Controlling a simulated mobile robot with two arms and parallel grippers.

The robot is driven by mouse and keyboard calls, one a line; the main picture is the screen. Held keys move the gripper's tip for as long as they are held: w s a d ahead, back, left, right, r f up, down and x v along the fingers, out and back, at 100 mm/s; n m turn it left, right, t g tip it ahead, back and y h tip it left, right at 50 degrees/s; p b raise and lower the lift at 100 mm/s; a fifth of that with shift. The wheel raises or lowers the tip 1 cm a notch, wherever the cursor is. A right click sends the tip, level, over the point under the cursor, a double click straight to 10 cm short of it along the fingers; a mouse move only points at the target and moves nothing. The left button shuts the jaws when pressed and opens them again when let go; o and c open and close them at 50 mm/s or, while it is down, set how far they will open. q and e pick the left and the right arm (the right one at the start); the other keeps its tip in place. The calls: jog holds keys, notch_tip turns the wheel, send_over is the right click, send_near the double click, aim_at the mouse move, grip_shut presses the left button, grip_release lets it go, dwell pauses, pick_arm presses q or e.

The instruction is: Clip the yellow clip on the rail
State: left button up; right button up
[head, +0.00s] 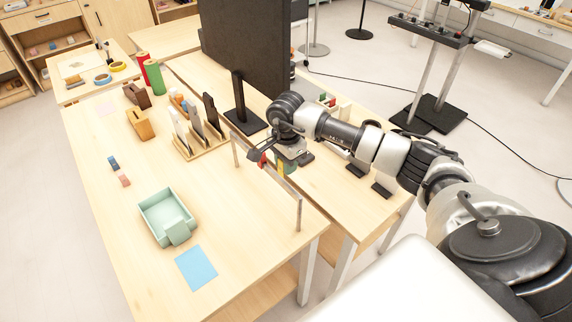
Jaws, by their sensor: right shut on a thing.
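The rail (285,185) is a thin pale bar between two short posts at the right edge of the light wooden table. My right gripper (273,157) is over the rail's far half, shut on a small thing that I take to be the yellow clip. The clip is mostly hidden by the fingers, and I cannot tell whether it touches the rail. A small red clip (262,160) shows at the rail, left of the gripper. A greenish-yellow piece (288,169) shows just behind the rail. My left gripper is out of view.
A black monitor (245,45) stands behind the rail. A wooden rack (200,147) with upright dark and white items is left of it. A mint-green tray (160,208) and a blue sheet (196,267) lie at the front. The table between tray and rail is clear.

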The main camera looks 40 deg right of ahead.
jog(key=shift+r, duration=0.35)
dwell(0.3)
jog(key=shift+r+p, duration=1)
jog(key=shift+r, duration=0.8)
jog(key=shift+a, duration=0.1)
